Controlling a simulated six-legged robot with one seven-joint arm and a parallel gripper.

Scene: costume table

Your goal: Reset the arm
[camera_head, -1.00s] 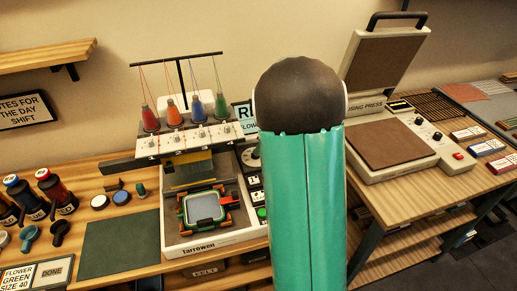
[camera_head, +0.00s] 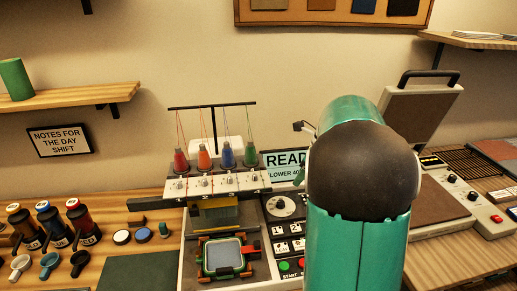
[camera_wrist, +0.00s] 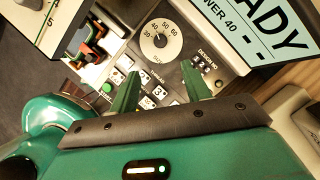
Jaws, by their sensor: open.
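My arm (camera_head: 355,240), green with a dark rounded joint, stands upright right of centre in the head view and hides part of the bench. In the wrist view my gripper (camera_wrist: 160,70) has its two green fingers apart, with nothing between them. It is over the embroidery machine's control panel (camera_wrist: 208,62), which has a dial (camera_wrist: 160,40) and several buttons. In the head view that panel (camera_head: 284,208) is just left of my arm. I cannot tell whether the fingers touch it.
A sign reading READY (camera_head: 285,165) stands behind the panel. The embroidery machine (camera_head: 215,183) carries several thread cones and a green hoop (camera_head: 224,257). A press with a raised lid (camera_head: 415,112) stands to the right. Ink bottles (camera_head: 85,224) and a wall shelf (camera_head: 70,98) are at left.

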